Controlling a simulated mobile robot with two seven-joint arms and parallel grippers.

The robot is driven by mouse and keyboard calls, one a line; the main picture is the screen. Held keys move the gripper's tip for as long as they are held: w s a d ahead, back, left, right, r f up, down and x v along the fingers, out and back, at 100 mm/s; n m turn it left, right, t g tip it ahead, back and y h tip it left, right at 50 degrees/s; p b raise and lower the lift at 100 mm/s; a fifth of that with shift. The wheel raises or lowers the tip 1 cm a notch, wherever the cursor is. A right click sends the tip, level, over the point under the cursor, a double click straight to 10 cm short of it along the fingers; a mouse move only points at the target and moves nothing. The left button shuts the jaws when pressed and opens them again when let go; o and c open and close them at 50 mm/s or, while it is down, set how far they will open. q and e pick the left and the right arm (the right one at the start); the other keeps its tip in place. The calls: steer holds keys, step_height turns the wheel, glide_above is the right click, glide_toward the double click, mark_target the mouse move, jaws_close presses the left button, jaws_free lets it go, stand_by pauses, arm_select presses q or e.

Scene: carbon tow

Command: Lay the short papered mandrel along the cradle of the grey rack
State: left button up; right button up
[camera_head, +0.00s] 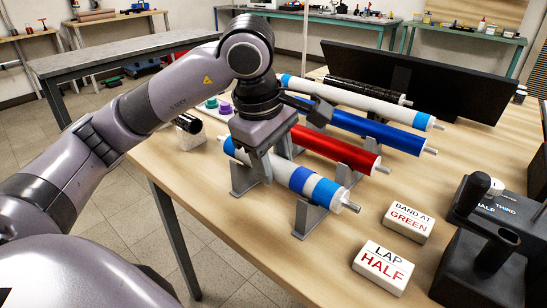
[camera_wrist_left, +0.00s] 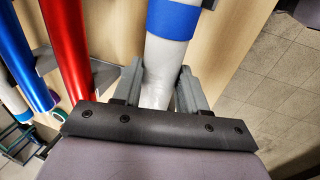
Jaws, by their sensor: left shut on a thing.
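The short papered mandrel (camera_head: 283,172) is white with blue bands and bare metal ends. It lies lengthwise over the grey rack (camera_head: 308,219), whose uprights stand under it near both ends; I cannot tell if it rests on them or hovers just above. My left gripper (camera_head: 259,176) comes down from above and is shut around the mandrel left of its middle. In the left wrist view the gripper's two fingers (camera_wrist_left: 157,92) flank the white paper, with a blue band (camera_wrist_left: 173,17) beyond. My right gripper is not in view.
A red mandrel (camera_head: 340,151), a blue mandrel (camera_head: 375,130), a longer white one (camera_head: 365,102) and a black one (camera_head: 350,86) lie behind. Two label blocks (camera_head: 383,267) (camera_head: 408,222) and a black device (camera_head: 482,240) stand at right. The table's edge runs along the front left.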

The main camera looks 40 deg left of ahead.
arm_select(q)
steer(key=shift+f, duration=0.2)
steer(key=o, duration=1.3)
steer(key=shift+o, duration=0.2)
steer(key=p+v, duration=0.1)
steer(key=v, duration=0.6)
steer(key=shift+r, duration=0.1)
steer(key=shift+p, duration=0.3)
